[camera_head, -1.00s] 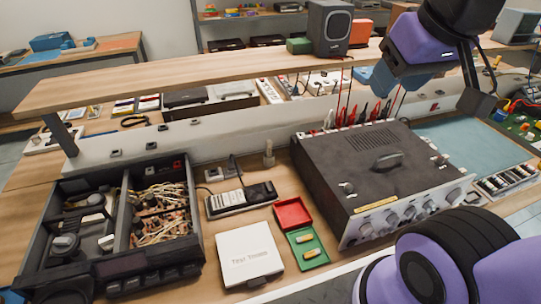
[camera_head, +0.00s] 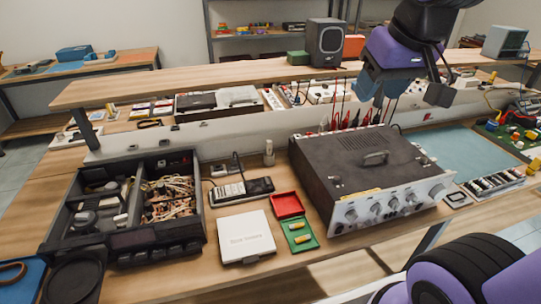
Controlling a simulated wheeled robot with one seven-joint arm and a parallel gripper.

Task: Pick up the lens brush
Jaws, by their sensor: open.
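I cannot make out the lens brush for certain. A small pale upright object (camera_head: 268,153) stands behind the black multi-slot device, against the low white wall, and is too small to identify. My gripper (camera_head: 378,92) hangs at the upper right, above the back of the large grey instrument box (camera_head: 362,165). Its blue-grey jaws are open, and I see nothing held between them. The gripper is well apart from the pale upright object, to its right and higher.
A black divided drawer (camera_head: 125,205) with cables stands left. A white box (camera_head: 246,236), red tray (camera_head: 287,204) and green tray (camera_head: 300,236) lie mid-bench. A raised wooden shelf (camera_head: 200,83) crosses behind. A blue mat (camera_head: 460,155) lies right.

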